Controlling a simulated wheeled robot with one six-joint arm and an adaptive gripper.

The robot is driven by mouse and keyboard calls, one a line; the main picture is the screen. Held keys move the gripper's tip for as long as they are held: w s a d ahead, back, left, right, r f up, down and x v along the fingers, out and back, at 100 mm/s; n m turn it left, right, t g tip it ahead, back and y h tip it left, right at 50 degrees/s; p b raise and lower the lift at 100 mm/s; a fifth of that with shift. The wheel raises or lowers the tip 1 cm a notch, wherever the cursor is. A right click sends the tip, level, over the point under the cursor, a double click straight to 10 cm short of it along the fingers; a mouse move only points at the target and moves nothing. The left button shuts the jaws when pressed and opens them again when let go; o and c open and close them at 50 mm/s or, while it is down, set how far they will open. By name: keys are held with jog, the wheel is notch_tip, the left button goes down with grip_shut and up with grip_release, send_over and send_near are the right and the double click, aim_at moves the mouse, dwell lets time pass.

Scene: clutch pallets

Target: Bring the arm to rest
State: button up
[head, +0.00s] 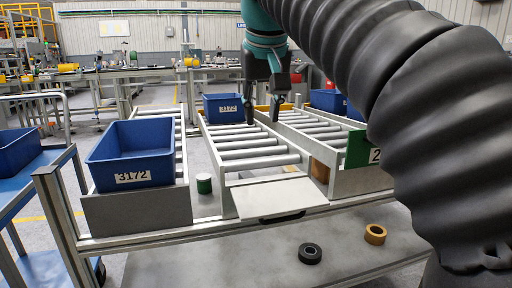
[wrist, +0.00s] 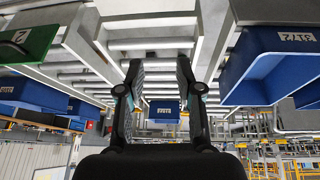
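My gripper (head: 262,111) hangs above the middle roller lane (head: 250,153) in the head view, fingers pointing down. In the wrist view my gripper (wrist: 157,75) shows two fingers spread wide with nothing between them. It is open and empty. My arm runs from the gripper to the right side of the head view, and its dark ribbed sleeve covers much of that side.
A blue crate (head: 132,155) marked 3172 stands on the left lane. Another blue crate (head: 223,108) stands farther back on the middle lane. A green panel (head: 358,149) is at the right lane. Black tape (head: 310,253) and yellow tape (head: 375,234) lie on the lower shelf.

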jog(key=s+d+f+m, duration=0.1)
jog(key=s+d+f, duration=0.4)
jog(key=f, duration=0.5)
jog(key=s+d+f, duration=0.4)
jog(key=s+f, duration=0.4)
jog(key=f, duration=0.3)
jog(key=s+d+f+m, duration=0.1)
jog(key=s+d+f, duration=0.4)
jog(key=f, duration=0.6)
jog(key=shift+s+d+m+t, duration=0.3)
jog(key=shift+s, duration=0.5)
dwell(1.7)
